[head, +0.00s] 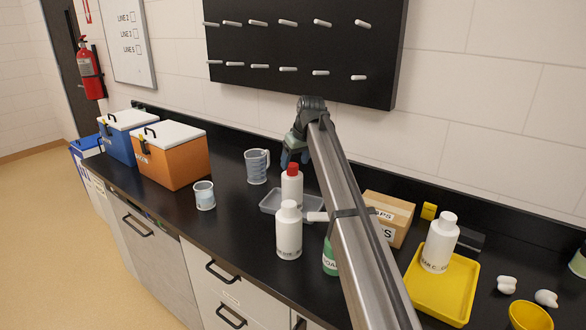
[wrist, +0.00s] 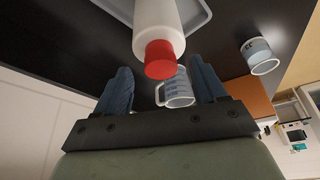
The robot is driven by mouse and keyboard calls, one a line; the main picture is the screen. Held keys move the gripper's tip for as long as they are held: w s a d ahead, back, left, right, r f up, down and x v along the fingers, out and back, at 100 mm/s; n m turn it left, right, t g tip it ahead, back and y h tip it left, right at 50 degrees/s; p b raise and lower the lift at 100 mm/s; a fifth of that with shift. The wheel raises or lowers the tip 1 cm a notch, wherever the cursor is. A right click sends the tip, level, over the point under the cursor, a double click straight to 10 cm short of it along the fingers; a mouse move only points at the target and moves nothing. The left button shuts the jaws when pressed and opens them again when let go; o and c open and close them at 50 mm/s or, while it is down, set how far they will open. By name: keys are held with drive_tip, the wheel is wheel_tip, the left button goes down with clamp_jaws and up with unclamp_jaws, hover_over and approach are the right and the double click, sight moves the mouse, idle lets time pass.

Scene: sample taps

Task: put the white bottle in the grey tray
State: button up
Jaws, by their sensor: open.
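A white bottle with a white cap (head: 288,232) stands upright on the black counter, in front of the grey tray (head: 268,206). Another white bottle with a white cap (head: 440,243) stands in the yellow tray. A white bottle with a red cap (head: 291,187) stands at the grey tray; its base is hidden, so I cannot tell if it is inside. In the wrist view its red cap (wrist: 160,60) shows between and beyond the fingers, with the grey tray (wrist: 205,14) behind. My gripper (head: 294,160) is open and empty above and behind the red-capped bottle.
A clear jug (head: 257,166) and a small beaker (head: 204,195) stand left of the grey tray. A green bottle (head: 330,258), partly behind my arm, and a cardboard box (head: 390,219) are to the right. The yellow tray (head: 452,305) lies farther right. Coolers (head: 170,154) stand left.

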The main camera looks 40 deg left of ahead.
drive_tip(key=v, duration=0.7)
